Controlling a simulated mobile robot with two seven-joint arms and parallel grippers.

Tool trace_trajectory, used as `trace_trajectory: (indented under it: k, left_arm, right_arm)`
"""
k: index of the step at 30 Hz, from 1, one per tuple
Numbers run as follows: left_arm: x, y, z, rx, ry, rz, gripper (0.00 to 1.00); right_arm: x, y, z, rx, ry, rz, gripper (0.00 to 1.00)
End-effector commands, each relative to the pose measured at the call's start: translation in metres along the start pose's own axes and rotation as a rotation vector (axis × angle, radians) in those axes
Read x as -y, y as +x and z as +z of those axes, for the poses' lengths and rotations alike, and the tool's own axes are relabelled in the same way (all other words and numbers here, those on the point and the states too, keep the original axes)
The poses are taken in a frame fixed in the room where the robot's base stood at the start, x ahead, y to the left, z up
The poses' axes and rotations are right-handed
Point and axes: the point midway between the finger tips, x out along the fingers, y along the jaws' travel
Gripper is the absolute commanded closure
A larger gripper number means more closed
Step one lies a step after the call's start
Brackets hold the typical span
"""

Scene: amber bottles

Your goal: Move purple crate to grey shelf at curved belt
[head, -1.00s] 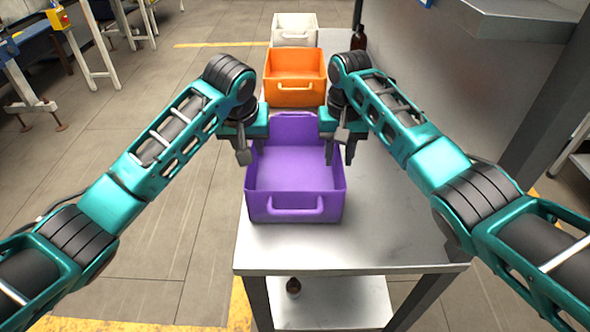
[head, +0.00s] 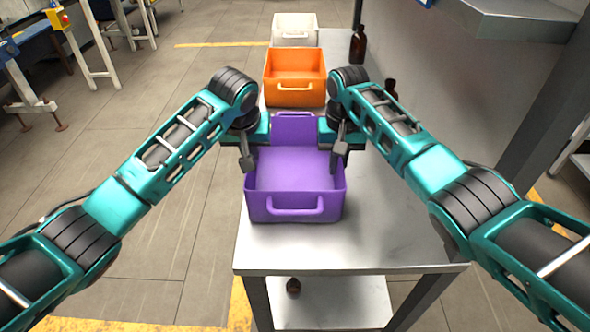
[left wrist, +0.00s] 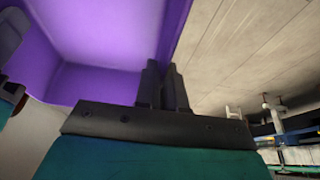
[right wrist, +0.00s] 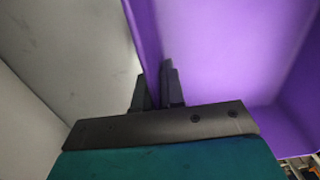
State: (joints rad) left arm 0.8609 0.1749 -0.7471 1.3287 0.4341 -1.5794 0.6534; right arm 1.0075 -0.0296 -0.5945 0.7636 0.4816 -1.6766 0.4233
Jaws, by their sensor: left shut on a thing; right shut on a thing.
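The purple crate (head: 296,207) stands upright on the grey metal table and looks empty inside. My left gripper (head: 247,160) is shut on the crate's left wall; in the left wrist view the fingers (left wrist: 163,88) close over the wall of the purple crate (left wrist: 100,45). My right gripper (head: 338,158) is shut on the right wall; in the right wrist view its fingers (right wrist: 157,88) straddle the wall of the purple crate (right wrist: 215,50). I cannot make out a grey shelf at a curved belt for certain.
An orange crate (head: 295,97) and a white crate (head: 295,38) stand behind on the table (head: 350,245). Dark amber bottles (head: 358,44) and (head: 390,88) are on the right side. Another bottle (head: 293,287) is on the lower shelf (head: 340,305). Open floor (head: 160,250) lies to the left.

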Motion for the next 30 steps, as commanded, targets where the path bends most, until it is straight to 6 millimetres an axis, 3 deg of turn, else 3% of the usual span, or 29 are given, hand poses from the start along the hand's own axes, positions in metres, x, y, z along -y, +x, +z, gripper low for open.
trace_trajectory:
  k: [20, 30]
  left_arm:
    - [0.000, -0.002, -0.001, -0.002, 0.000, 0.001, 1.00]
    - [0.000, -0.024, -0.010, -0.002, 0.000, 0.001, 1.00]
  right_arm:
    - [0.000, -0.003, -0.001, -0.002, 0.000, -0.001, 1.00]
    - [0.000, -0.026, -0.001, -0.002, 0.000, -0.001, 1.00]
